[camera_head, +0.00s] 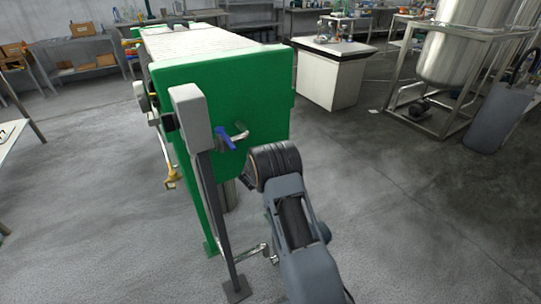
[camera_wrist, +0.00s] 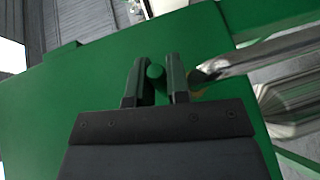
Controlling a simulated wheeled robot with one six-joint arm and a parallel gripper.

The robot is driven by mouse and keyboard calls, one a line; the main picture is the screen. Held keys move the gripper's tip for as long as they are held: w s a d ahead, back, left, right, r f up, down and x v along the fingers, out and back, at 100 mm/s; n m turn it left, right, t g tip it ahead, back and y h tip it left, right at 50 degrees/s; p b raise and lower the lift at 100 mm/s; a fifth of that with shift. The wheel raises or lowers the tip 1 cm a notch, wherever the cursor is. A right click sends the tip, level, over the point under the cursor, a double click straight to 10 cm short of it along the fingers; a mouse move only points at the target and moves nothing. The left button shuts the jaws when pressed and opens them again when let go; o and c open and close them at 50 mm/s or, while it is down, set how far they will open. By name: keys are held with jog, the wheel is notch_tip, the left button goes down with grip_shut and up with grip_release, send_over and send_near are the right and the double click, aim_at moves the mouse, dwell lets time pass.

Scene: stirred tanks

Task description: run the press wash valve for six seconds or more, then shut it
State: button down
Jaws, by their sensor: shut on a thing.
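In the wrist view my gripper (camera_wrist: 157,72) has its two dark fingers on either side of a small round green handle end (camera_wrist: 155,72) and is shut on it. The handle is in front of the green end plate of the press (camera_wrist: 70,110). A shiny steel pipe (camera_wrist: 240,62) is just right of the fingers, with a small brassy part at its near end. In the head view my arm hides the fingers and the held handle. The press's green end plate (camera_head: 265,95) shows there, with a blue lever (camera_head: 225,139) on a short steel spout. No water flow is visible.
A grey post with a box (camera_head: 192,118) stands before the press. A yellow-handled fitting (camera_head: 170,178) is at its left side. A white bench (camera_head: 333,75) and a steel tank (camera_head: 455,45) stand behind to the right.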

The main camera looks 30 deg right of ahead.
jog(key=shift+w+r, duration=0.15)
jog(key=c, duration=1.5)
grip_release()
jog(key=shift+o, duration=0.5)
jog(key=p+v, duration=0.1)
jog(key=v, duration=0.6)
jog(key=shift+a+p, duration=0.15)
jog(key=shift+p, duration=0.25)
